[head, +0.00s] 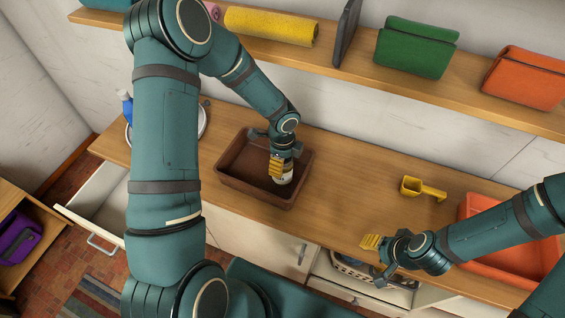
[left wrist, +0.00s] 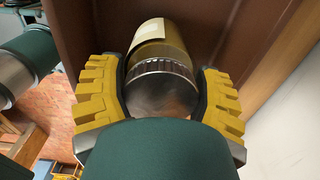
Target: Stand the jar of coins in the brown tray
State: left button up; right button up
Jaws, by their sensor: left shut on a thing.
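The brown tray (head: 232,186) sits on the wooden counter in the head view. My left gripper (head: 281,168) reaches down inside the tray's outline near its right side. It is shut on the jar of coins (head: 285,179), of which only a small part shows below the yellow fingers. In the left wrist view the jar (left wrist: 160,52) has a ribbed metal lid, golden contents and a pale label, and sits between both yellow finger pads. Brown tray walls (left wrist: 225,25) surround it there. Whether the jar's base touches the tray floor is hidden. My right gripper (head: 373,243) is over the counter's front edge, holding nothing visible.
An open drawer (head: 97,205) juts out below. A shelf (head: 300,53) with folded cloths runs above the counter.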

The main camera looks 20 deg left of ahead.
pick_arm(q)
jog(key=shift+w+f, duration=0.15)
jog(key=shift+f, duration=0.25)
pick_arm(e)
jog(key=shift+w, duration=0.1)
pick_arm(q)
jog(key=shift+f, duration=0.1)
pick_arm(e)
jog(key=shift+f, duration=0.2)
pick_arm(q)
jog(key=o, duration=1.3)
pick_arm(e)
jog(key=shift+r, duration=0.2)
pick_arm(q)
notch_tip(320, 180, up, 12)
jog(key=shift+r+p, duration=0.15)
jog(key=shift+p, duration=0.45)
pick_arm(e)
jog(key=shift+r, duration=0.65)
